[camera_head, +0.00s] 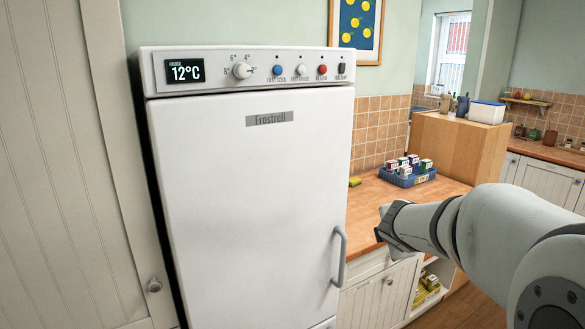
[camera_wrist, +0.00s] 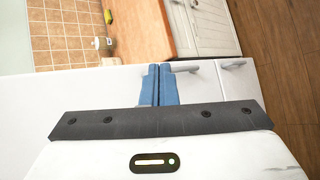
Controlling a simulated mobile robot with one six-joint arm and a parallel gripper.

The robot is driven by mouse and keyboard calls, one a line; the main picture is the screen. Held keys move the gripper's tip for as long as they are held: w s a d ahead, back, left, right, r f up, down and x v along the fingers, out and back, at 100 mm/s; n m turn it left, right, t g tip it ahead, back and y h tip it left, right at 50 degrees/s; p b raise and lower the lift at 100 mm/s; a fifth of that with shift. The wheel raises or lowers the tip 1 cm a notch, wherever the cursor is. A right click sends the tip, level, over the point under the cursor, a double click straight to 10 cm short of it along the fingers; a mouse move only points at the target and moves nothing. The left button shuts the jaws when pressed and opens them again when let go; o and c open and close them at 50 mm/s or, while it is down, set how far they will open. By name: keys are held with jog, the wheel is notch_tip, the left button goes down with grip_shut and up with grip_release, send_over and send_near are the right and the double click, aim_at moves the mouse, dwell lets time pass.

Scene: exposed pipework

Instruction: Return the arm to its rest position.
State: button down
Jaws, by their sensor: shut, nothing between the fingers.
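My arm (camera_head: 490,225) reaches in from the right edge of the head view, in front of the worktop and to the right of the fridge. In the wrist view my gripper (camera_wrist: 158,68) is shut, its two blue fingers together with nothing between them. In the head view its fingers are hard to make out at the arm's left end. The fridge (camera_head: 245,190) is white, its door shut, with a grey handle (camera_head: 339,256) to the left of my gripper. Its display reads 12°C.
A wooden worktop (camera_head: 440,187) holds a blue tray (camera_head: 408,179) of small boxes and a yellow sponge (camera_head: 355,181). A wooden cabinet (camera_head: 455,145) stands behind it. White cupboards and more worktop are at the far right. Wooden floor (camera_wrist: 265,60) shows at the right in the wrist view.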

jog(key=s+a+f+m+g+y, duration=0.1)
jog(key=s+a+f+m+g, duration=0.1)
jog(key=s+m, duration=0.4)
jog(key=s+a+f+m+g+y, duration=0.1)
jog(key=s+m, duration=0.5)
jog(key=s, duration=0.6)
jog(key=s+a+f+m+g+y, duration=0.1)
jog(key=s+a+f+m+g, duration=0.2)
jog(key=s, duration=0.6)
jog(key=a+m, duration=0.2)
jog(key=m, duration=0.1)
jog(key=shift+a+g, duration=0.35)
jog(key=shift+g, duration=0.05)
jog(key=shift+f+m, duration=0.1)
jog(key=shift+m, duration=0.2)
